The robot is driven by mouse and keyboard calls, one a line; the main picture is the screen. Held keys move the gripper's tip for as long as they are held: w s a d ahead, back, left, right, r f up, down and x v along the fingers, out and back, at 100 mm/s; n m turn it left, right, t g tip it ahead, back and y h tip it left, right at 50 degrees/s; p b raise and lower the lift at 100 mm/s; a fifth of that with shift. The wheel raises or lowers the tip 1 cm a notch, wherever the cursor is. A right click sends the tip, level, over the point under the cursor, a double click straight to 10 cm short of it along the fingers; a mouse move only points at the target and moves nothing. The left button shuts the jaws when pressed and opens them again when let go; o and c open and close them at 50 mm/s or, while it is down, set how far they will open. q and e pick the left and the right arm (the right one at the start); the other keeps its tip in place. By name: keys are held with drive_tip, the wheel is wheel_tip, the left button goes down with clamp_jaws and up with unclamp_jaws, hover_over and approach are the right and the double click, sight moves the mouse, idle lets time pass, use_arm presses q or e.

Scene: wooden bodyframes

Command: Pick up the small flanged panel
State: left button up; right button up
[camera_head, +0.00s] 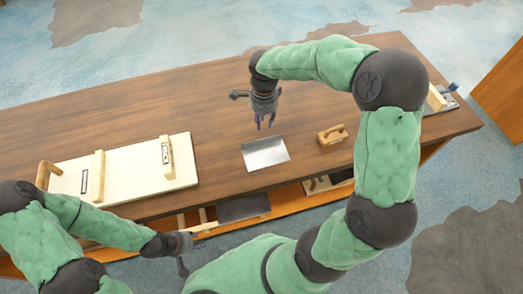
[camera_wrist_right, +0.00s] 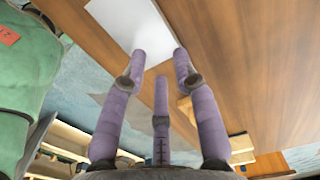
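The small flanged panel (camera_head: 265,154), a shiny silver-grey sheet with a raised edge, lies on the wooden table near its front edge. It also shows as a pale sheet at the top of the right wrist view (camera_wrist_right: 128,20). My right gripper (camera_head: 265,122) hangs just behind the panel with its fingers pointing down. In the right wrist view its three purple fingers (camera_wrist_right: 160,58) are spread, with nothing between them, and the panel lies beyond the tips. My left gripper (camera_head: 183,258) is at the table's front, below the large board; its fingers are too small to read.
A large cream board (camera_head: 125,178) with wooden battens covers the table's left part. A small wooden block (camera_head: 332,135) lies right of the panel. A dark panel (camera_head: 242,207) rests on the lower shelf. A tool (camera_head: 441,100) lies at the right end. The table behind is clear.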

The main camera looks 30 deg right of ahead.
drive_tip(key=f, duration=0.2)
drive_tip(key=b, duration=0.3)
hover_over(262, 140)
wheel_tip(262, 140, down, 5)
drive_tip(key=shift+d+f, duration=0.1)
wheel_tip(262, 140, down, 5)
drive_tip(key=shift+f+b, duration=0.1)
drive_tip(key=shift+b, duration=0.8)
use_arm(q)
drive_tip(key=shift+w+f, duration=0.2)
drive_tip(key=shift+f, duration=1.15)
drive_tip(key=shift+w+f, duration=0.2)
drive_tip(key=shift+f, duration=1.15)
use_arm(e)
clamp_jaws()
drive_tip(key=shift+w, duration=0.1)
